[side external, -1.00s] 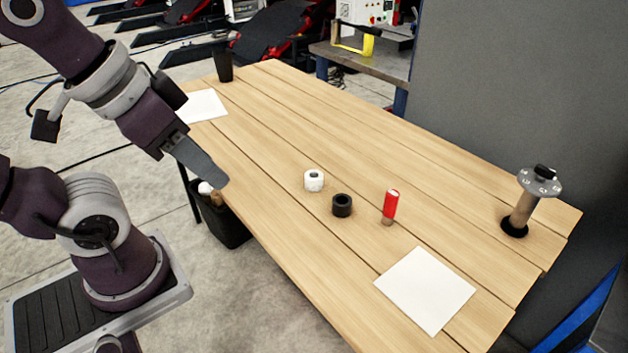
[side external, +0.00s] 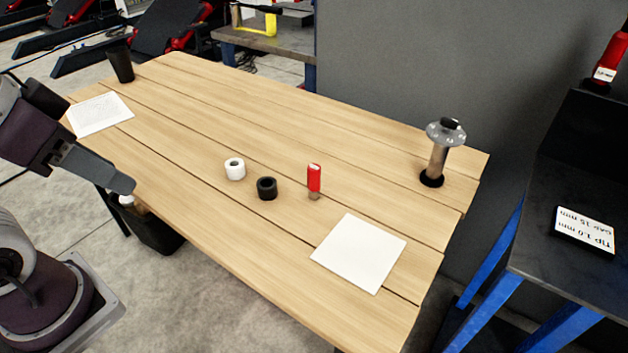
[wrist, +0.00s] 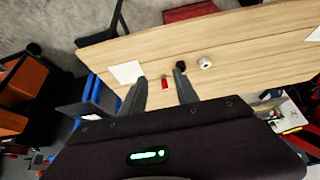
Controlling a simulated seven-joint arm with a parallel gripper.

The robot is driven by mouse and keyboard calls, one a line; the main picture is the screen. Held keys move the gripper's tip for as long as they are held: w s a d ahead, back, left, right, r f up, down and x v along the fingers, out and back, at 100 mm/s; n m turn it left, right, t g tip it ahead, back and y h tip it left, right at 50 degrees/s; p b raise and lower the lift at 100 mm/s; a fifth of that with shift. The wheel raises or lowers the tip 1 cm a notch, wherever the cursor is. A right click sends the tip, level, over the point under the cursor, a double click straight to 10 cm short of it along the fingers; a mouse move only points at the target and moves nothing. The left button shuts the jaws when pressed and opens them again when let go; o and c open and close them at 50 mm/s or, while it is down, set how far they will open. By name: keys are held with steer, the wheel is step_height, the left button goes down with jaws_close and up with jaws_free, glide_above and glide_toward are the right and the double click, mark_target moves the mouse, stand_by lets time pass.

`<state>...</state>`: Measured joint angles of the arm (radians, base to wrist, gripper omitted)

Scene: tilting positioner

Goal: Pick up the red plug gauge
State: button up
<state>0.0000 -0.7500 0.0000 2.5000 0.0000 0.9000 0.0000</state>
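The red plug gauge (side external: 314,178) stands upright on the wooden table, red on top with a brownish lower end. In the wrist view the gauge (wrist: 165,83) appears small, between and beyond my two fingers. My gripper (wrist: 159,77) is open and empty, its fingers spread apart. In the side view my gripper (side external: 127,186) is at the table's left front edge, well left of the gauge and apart from it.
A black ring (side external: 267,188) and a white roll (side external: 235,169) sit left of the gauge. A white sheet (side external: 358,253) lies to its right front. A flanged post (side external: 438,152) stands at the right end. A black cup (side external: 120,66) stands far left.

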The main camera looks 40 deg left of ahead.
steer(key=shift+o, duration=0.4)
steer(key=o, duration=0.4)
steer(key=shift+c, duration=0.2)
